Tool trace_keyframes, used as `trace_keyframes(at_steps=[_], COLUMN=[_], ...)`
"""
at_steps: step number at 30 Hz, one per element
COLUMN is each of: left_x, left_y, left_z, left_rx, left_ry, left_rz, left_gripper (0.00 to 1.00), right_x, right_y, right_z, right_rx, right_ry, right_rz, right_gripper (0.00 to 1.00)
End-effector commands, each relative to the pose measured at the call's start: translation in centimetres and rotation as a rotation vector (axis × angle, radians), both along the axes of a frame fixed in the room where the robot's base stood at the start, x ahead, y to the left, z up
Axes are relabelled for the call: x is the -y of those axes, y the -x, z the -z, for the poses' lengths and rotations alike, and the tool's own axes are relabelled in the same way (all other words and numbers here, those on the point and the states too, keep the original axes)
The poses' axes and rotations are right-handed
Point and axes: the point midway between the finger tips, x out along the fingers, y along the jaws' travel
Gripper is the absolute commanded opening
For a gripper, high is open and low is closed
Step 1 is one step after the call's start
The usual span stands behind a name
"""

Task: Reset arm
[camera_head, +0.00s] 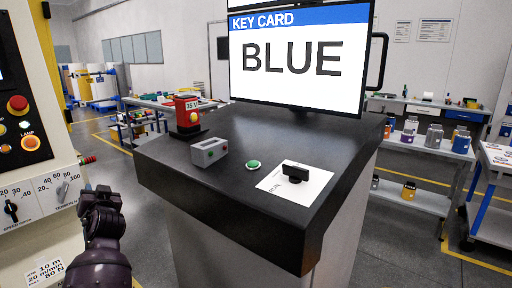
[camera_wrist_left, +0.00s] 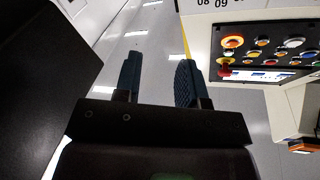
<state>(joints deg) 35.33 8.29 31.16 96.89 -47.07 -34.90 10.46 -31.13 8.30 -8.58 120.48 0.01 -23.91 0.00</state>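My left arm comes in at the lower left of the head view, and its gripper end (camera_head: 101,196) is beside the cream machine panel, left of the black-topped console. In the left wrist view the gripper (camera_wrist_left: 157,72) has its two dark fingers well apart with nothing between them, only grey floor behind. It touches nothing that I can see. My right arm and gripper are not in view.
The console top (camera_head: 240,125) carries a red device (camera_head: 187,115), a grey button box (camera_head: 209,152), a green button (camera_head: 253,165) and a black knob on a white plate (camera_head: 294,173). A monitor (camera_head: 298,60) reads "KEY CARD BLUE". The machine panel (camera_head: 30,190) stands close at left.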

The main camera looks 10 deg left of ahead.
Motion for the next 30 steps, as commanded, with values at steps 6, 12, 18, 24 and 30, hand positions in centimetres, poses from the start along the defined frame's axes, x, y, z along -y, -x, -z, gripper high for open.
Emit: trace_keyframes(at_steps=[6,12,18,24,30], left_x=[6.1,11.8,17.1,21.5,24.9], left_y=[0.4,3.3,8.4,15.0,22.7], left_z=[1.6,5.8,11.4,16.7,21.5], left_rx=[0.021,-0.007,-0.069,-0.145,-0.242], left_ry=[0.014,0.064,0.162,0.293,0.434], left_rz=[0.232,0.431,0.594,0.702,0.748], left_gripper=[0.37,0.37,0.37,0.37,0.37], right_x=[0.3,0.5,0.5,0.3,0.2], right_y=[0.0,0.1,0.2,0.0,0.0], right_z=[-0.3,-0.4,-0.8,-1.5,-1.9], right_rx=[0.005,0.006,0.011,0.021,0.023], right_ry=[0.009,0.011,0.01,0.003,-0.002], right_rz=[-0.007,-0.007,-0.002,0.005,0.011], right_gripper=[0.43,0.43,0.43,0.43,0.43])
